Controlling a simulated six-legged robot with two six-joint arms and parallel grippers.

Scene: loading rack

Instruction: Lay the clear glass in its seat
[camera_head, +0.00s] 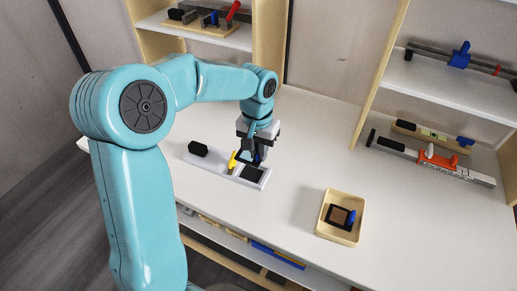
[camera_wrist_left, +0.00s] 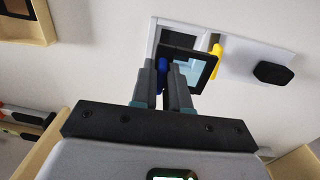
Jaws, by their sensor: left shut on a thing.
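The clear glass (camera_wrist_left: 194,68) is a pane in a square black frame with a blue tab (camera_wrist_left: 162,74). My left gripper (camera_wrist_left: 163,98) is shut on this tab. In the head view, my left gripper (camera_head: 254,156) points down over the right part of a pale grey device (camera_head: 216,172). The device has a dark square area (camera_head: 253,174), a yellow lever (camera_head: 233,160) and a black knob (camera_head: 198,149). In the wrist view, the framed glass looks slightly turned against the device (camera_wrist_left: 240,64). I cannot tell whether it touches the seat. My right gripper is not in view.
A shallow wooden tray (camera_head: 329,232) to the right holds a dark-framed brown square with a blue tab (camera_head: 340,216). Shelves with rail-like devices (camera_head: 430,160) stand at the back right, and another shelf (camera_head: 200,28) at the back left. The table between device and tray is clear.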

